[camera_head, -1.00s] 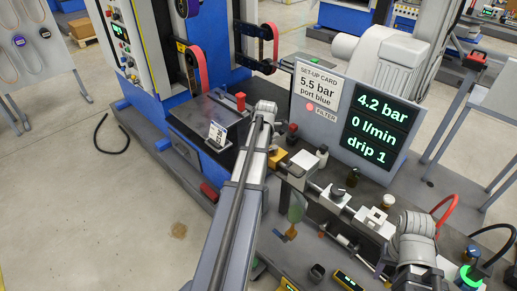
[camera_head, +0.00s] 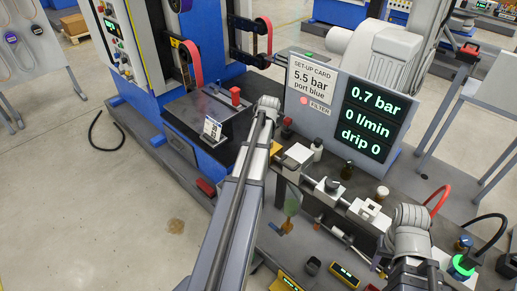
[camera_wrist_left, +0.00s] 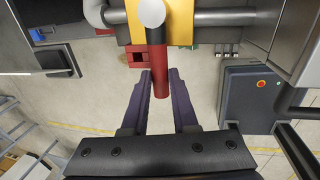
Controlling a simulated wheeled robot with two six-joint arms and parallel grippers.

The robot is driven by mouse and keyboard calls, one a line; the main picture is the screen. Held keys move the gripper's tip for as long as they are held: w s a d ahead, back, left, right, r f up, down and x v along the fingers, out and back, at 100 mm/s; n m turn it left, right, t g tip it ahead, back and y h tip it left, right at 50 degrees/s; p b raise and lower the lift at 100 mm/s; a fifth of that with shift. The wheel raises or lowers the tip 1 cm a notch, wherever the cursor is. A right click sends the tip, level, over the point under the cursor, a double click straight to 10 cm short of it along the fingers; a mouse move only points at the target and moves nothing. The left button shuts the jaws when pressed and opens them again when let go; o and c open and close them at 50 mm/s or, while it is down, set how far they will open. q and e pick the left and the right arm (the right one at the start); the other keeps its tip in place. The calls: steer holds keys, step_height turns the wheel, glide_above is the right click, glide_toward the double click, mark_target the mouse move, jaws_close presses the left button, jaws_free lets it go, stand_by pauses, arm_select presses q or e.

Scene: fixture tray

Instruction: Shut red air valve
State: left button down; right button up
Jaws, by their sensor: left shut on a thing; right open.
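The red handle (camera_wrist_left: 160,78) of the air valve hangs below a yellow valve body (camera_wrist_left: 176,32) with a round white cap in the left wrist view. The handle lies across the grey pipe (camera_wrist_left: 225,17). My left gripper (camera_wrist_left: 160,82) has one finger on each side of the handle's lower part and is shut on it. In the head view my left forearm hides that gripper and the handle; part of the yellow body (camera_head: 275,148) shows beside it. My right gripper (camera_head: 380,264) is at the lower right, open, its fingers mostly hidden by its wrist.
A display panel (camera_head: 372,120) reads 0.7 bar, 0 l/min and drip 0. A set-up card (camera_head: 314,80) reads 5.5 bar, port blue. Bench fittings (camera_head: 330,187), a red hose (camera_head: 439,197) and a black hose (camera_head: 490,218) crowd the right side.

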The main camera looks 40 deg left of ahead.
arm_select(q)
steer(key=c, duration=0.7)
jaws_free()
steer(key=r+p, duration=0.2)
steer(key=d+r+p, duration=0.1)
steer(key=r+p, duration=0.4)
steer(key=shift+d+r+p, duration=0.3)
steer(key=shift+d, duration=0.05)
